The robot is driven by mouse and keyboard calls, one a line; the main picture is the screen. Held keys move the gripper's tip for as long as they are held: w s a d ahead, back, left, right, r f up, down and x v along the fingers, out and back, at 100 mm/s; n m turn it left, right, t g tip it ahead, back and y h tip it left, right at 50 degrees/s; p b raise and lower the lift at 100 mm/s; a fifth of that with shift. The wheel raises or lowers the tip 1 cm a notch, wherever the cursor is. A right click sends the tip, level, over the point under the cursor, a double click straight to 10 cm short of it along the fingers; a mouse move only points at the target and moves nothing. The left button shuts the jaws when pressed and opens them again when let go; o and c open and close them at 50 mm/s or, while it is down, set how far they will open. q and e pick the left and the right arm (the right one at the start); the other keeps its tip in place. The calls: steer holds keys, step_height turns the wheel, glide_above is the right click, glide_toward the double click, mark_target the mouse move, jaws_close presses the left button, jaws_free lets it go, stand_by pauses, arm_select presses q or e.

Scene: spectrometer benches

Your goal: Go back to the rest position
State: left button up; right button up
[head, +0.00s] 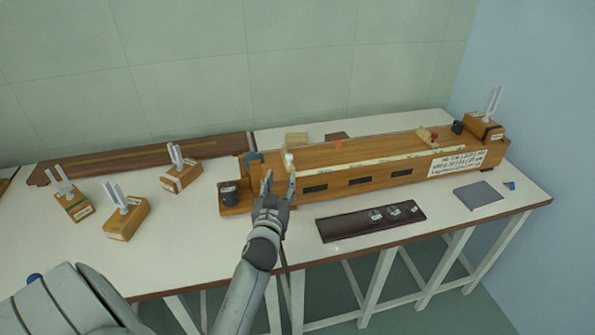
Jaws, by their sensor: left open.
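My left gripper (279,186) is open, with its two fingers pointing up and apart. It is in front of the left part of the long wooden spectrometer bench (345,184), and its fingertips overlap the bench's front in the picture. I see nothing between the fingers. Whether the fingers touch the bench, I cannot tell. A small white-topped piece (289,159) stands on the bench just behind the fingertips. My right gripper is not in view.
A dark tray (345,228) with round pieces lies right of my arm. A grey plate (478,196) lies at the right. Several wooden blocks with upright prongs (125,220) stand at the left. A dark wooden rail (105,169) lies along the back. The table front (195,265) is clear.

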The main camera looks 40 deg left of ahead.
arm_select(q)
steer(key=s+d+f+m+g+h, duration=0.35)
steer(key=s+d, duration=0.35)
steer(key=s, duration=0.3)
steer(key=s+d+f+m+g+h, duration=0.2)
steer(key=s+d+f+g, duration=0.3)
steer(key=s+d, duration=0.3)
steer(key=s+d+f+m+g+h, duration=0.2)
steer(key=s+d+f+g+h, duration=0.3)
steer(key=s, duration=0.6)
step_height(320, 180, down, 25)
steer(key=s+y, duration=0.1)
steer(key=y, duration=0.1)
steer(key=s+a+f+g, duration=0.1)
steer(key=s+a+f, duration=0.1)
steer(key=s+f, duration=1.4)
steer(key=shift+s+f, duration=0.2)
steer(key=shift+s, duration=0.3)
steer(key=shift+g, duration=0.25)
